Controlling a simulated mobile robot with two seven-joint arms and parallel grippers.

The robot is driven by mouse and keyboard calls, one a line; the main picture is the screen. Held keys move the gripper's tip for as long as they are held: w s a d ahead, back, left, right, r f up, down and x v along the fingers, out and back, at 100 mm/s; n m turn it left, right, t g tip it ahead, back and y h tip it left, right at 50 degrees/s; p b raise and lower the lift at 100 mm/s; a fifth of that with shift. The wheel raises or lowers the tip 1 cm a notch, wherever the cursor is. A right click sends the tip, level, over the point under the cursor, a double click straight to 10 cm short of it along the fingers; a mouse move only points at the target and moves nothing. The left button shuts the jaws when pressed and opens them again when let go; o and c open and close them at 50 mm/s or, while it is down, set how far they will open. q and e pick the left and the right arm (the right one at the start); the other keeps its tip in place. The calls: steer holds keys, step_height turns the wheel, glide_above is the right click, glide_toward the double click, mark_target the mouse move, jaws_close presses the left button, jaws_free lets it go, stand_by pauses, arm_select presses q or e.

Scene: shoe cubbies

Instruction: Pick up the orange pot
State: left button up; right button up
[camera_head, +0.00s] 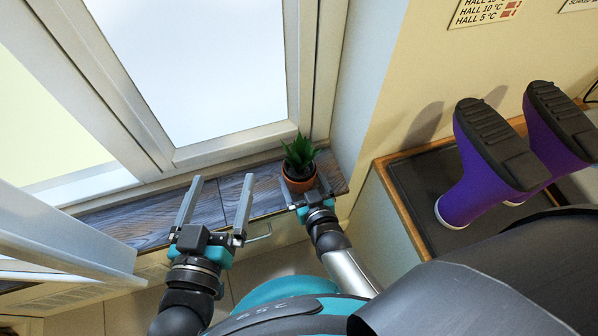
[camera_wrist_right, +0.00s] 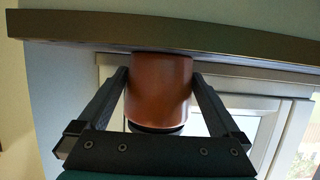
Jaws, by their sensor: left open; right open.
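The orange pot (camera_head: 297,184) holds a spiky green plant (camera_head: 300,152) and stands upright on the grey wooden window sill (camera_head: 236,196), near its right end. My right gripper (camera_head: 305,184) is open, with one finger on each side of the pot. In the right wrist view the pot (camera_wrist_right: 158,92) fills most of the space between the two fingers. I cannot tell whether either finger touches it. My left gripper (camera_head: 221,182) is open and empty over the sill, to the left of the pot.
A window frame (camera_head: 235,143) rises behind the sill, and an open window panel (camera_head: 65,240) reaches in at the left. Purple boots (camera_head: 480,165) stand soles up on a dark-topped cabinet (camera_head: 415,200) at the right. A pale wall (camera_head: 368,95) lies just right of the pot.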

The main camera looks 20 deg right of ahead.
steer(key=c, duration=1.2)
steer(key=shift+o, duration=0.2)
steer(key=shift+r, duration=0.1)
steer(key=shift+r, duration=0.15)
